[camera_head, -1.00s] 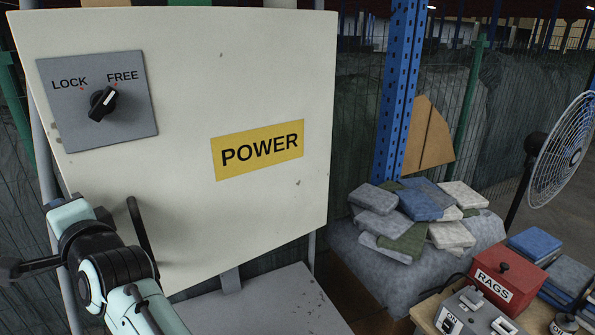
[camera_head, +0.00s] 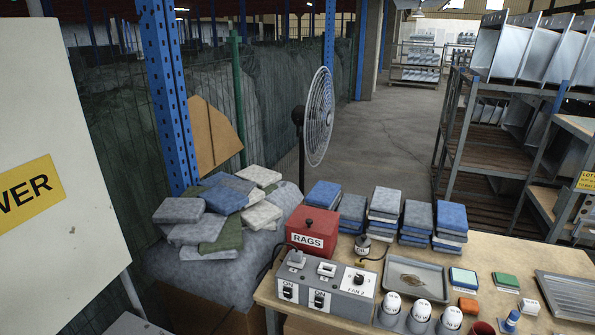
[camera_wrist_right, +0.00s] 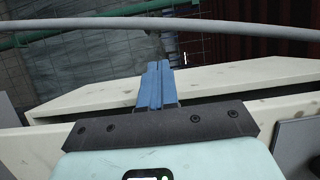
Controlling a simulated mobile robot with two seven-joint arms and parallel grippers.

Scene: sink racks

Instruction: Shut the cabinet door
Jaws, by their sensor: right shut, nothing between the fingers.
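The cream cabinet front (camera_head: 50,130), with part of a yellow label (camera_head: 28,192) ending in "WER", is cut off at the left edge of the head view. In the right wrist view, my right gripper (camera_wrist_right: 158,68) is shut and empty, with its blue fingers together. Beyond and beside the fingers is a cream panel (camera_wrist_right: 235,75), with a dark gap between it and another cream surface (camera_wrist_right: 40,150) nearer the camera. I cannot tell whether the fingers touch the panel. The lock knob is out of view. My left gripper is not in view.
A workbench (camera_head: 265,292) holds a red RAGS box (camera_head: 312,232), a switch box (camera_head: 327,285), a tray (camera_head: 415,275) and folded cloths. A fan (camera_head: 318,117) and a blue post (camera_head: 165,90) stand behind. A grey rail (camera_wrist_right: 160,25) crosses the wrist view.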

